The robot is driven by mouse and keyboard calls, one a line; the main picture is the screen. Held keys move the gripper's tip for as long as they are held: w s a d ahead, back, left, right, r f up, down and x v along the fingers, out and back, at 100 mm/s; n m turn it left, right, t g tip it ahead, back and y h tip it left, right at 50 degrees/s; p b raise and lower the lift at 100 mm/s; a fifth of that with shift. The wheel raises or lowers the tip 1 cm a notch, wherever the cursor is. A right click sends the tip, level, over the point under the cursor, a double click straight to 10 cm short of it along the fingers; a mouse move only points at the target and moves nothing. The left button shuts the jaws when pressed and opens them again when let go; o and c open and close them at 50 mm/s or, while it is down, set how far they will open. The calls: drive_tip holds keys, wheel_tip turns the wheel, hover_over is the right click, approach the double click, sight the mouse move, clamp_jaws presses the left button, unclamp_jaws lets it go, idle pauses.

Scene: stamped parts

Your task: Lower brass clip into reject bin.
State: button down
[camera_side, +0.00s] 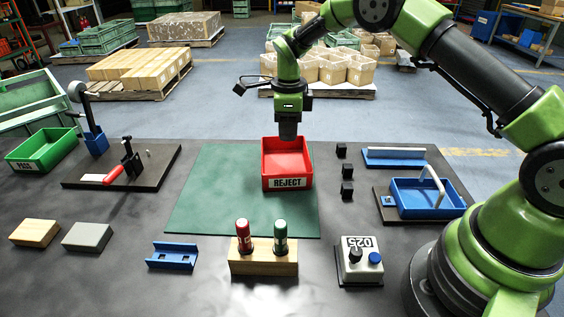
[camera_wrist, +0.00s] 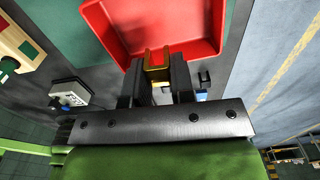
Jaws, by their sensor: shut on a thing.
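The red reject bin (camera_side: 287,162) stands on the green mat, with a white REJECT label on its front. In the wrist view the bin (camera_wrist: 185,24) fills the upper middle. My gripper (camera_side: 288,138) points down over the back part of the bin in the side view. In the wrist view my gripper (camera_wrist: 158,72) is shut on the brass clip (camera_wrist: 156,60), a small U-shaped brass piece between the dark fingers. The clip overlaps the bin's near wall in that view; its exact height above the bin floor cannot be told. The clip is hidden in the side view.
Several small black blocks (camera_side: 346,171) stand just right of the bin. A blue tray (camera_side: 455,212) with a white handle is farther right. A wooden block (camera_side: 264,264) holds red and green stamps in front. The green mat (camera_side: 215,200) is clear left of the bin.

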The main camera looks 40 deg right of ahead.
sight(287, 168)
idle(0.4)
drive_tip(key=shift+f, duration=1.8)
drive_tip(key=shift+f, duration=2.5)
idle(0.4)
drive_tip(key=c, duration=0.9)
unclamp_jaws()
